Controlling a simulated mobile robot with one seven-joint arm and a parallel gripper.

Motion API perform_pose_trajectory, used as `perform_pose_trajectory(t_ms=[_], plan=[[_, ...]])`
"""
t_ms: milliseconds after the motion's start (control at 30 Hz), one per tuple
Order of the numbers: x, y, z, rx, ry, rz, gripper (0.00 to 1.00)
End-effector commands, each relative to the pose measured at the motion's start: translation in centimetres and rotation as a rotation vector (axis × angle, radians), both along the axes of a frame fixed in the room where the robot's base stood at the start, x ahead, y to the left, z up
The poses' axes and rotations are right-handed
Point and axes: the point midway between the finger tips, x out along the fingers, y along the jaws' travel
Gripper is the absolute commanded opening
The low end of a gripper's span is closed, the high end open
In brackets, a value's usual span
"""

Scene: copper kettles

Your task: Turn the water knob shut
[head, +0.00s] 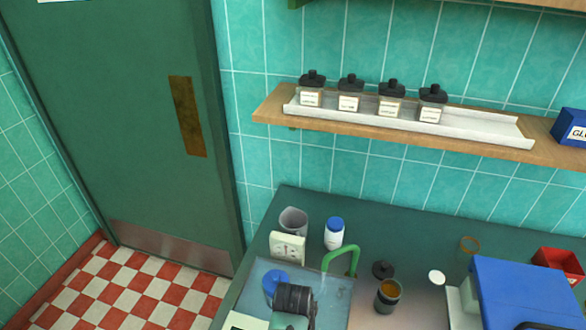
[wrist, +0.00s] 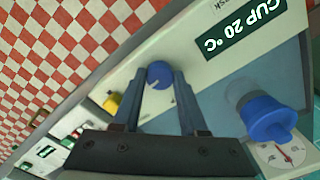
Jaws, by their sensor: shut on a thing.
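The small round blue knob (wrist: 160,74) is on the pale front panel in the wrist view, with a light mark on its face. I take it for the water knob. My gripper (wrist: 159,79) is shut on it, one finger on either side. In the head view the dark wrist part of my arm shows over the sink area, and the fingertips and the small knob are hidden there. The green curved spout (head: 341,258) stands just right of my arm.
A larger blue knob-like part (wrist: 266,118) is right of my gripper. A white gauge box (head: 287,247), a blue-capped bottle (head: 334,233) and a grey cup (head: 293,220) stand behind.

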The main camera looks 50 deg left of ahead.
Motion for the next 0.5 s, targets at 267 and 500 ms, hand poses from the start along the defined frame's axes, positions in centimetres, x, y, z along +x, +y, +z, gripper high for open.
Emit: perform_pose_trajectory(t_ms=[267,500], plan=[[0.02,-0.02,0.19,-0.001,0.001,0.165,0.0],[0.04,-0.02,0.21,-0.001,0.001,0.386,0.0]])
